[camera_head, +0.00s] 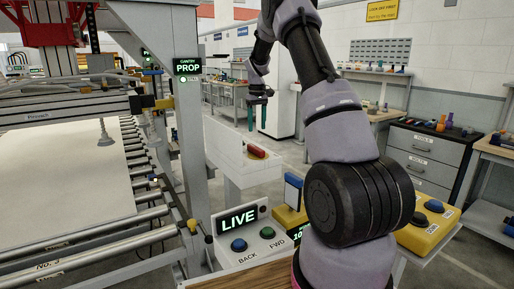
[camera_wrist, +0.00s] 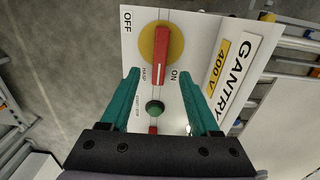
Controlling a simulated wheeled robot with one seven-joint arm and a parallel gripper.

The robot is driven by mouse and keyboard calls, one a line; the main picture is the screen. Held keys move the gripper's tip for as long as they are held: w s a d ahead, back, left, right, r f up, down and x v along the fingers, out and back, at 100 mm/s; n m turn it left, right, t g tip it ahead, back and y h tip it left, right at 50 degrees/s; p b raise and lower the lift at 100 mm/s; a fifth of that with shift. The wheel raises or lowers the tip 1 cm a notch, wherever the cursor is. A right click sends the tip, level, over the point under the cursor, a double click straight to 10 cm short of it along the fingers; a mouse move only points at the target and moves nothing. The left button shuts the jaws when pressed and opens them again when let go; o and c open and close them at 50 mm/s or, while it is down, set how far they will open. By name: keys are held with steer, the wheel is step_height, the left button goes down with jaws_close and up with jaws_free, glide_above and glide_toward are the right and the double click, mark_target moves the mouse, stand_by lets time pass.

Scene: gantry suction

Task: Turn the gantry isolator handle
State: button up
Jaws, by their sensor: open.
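The isolator handle (camera_wrist: 162,52) is a red bar on a yellow disc, on a white plate (camera_wrist: 205,25) in the wrist view. The white-marked lower end of the bar lies beside the word ON; OFF is at the plate's upper left corner. My gripper (camera_wrist: 158,74) is open, its green fingers on either side of the bar's lower end in the picture; contact is not visible. A green round lamp (camera_wrist: 155,108) shows between the fingers. In the head view, a red bar (camera_head: 255,151) sits on a white box, with my gripper (camera_head: 260,109) above it.
A LIVE panel (camera_head: 238,220) with BACK and FWD buttons stands in front. A yellow button box (camera_head: 428,230) is at the right. The roller bed with a white sheet (camera_head: 65,175) fills the left. A drawer cabinet (camera_head: 430,160) stands right of my arm.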

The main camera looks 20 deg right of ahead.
mark_target(257, 148)
step_height(257, 148, down, 10)
steer(key=shift+r, duration=0.1)
stand_by(0.4)
jaws_close()
stand_by(1.2)
